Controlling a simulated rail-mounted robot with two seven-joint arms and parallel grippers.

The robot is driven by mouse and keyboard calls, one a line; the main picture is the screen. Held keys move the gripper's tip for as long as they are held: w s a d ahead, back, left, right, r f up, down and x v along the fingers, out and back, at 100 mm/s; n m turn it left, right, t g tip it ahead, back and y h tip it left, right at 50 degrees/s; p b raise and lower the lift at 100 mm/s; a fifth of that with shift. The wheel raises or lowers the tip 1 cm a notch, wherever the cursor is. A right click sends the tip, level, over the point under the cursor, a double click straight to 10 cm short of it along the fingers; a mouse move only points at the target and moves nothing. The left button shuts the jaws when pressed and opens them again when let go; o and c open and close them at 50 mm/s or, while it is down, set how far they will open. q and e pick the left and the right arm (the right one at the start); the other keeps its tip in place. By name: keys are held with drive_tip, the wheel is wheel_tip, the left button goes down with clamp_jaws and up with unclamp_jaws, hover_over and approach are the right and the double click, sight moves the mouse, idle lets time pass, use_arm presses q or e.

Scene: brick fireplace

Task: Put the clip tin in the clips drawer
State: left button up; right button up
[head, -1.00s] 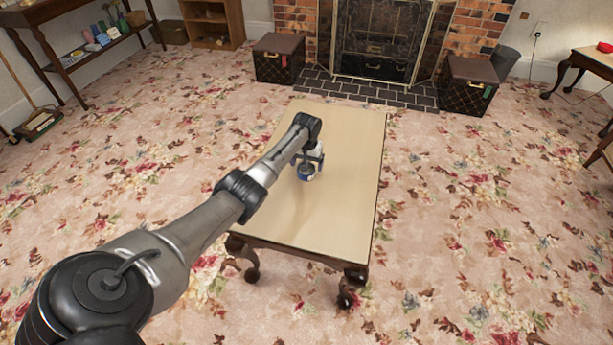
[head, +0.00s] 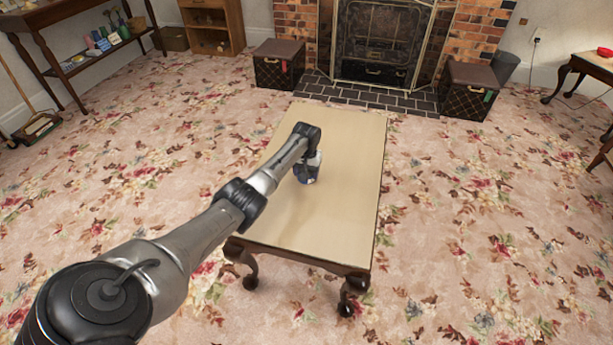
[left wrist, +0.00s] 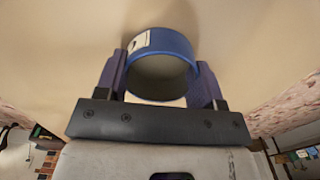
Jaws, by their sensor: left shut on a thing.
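The clip tin (left wrist: 180,43) is a short round blue tin with a white label. My left gripper (left wrist: 162,75) is shut on it, one finger on each side. In the head view the tin (head: 304,175) is a small blue shape below my left gripper (head: 309,170), over the pale top of the low table (head: 335,215). I cannot tell whether it touches the tabletop. The arm hides part of it. No drawer is clearly marked as the clips drawer. My right gripper is not in view.
Two dark patterned trunks (head: 279,72) (head: 467,95) flank the fireplace (head: 378,45). A shelf unit (head: 212,28) stands at the back left, a side table (head: 85,60) at far left and another table (head: 592,62) at right. The carpet around the low table is clear.

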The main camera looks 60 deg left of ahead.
use_arm(q)
drive_tip(key=shift+c, duration=0.7)
drive_tip(key=shift+r, duration=0.1)
drive_tip(key=shift+r+p, duration=0.5)
drive_tip(key=shift+p, duration=0.05)
wheel_tip(320, 180, up, 4)
drive_tip(key=p, duration=0.3)
drive_tip(key=shift+f, duration=0.1)
drive_tip(key=w+d+r+p, duration=0.1)
drive_tip(key=d+r+p, duration=0.2)
drive_tip(key=d, duration=0.2)
drive_tip(key=w+d+r+p, duration=0.2)
drive_tip(key=d+r+p, duration=0.1)
drive_tip(key=d, duration=0.3)
drive_tip(key=shift+w+d+p, duration=0.15)
drive_tip(key=shift+w+p, duration=0.15)
drive_tip(key=shift+p, duration=0.5)
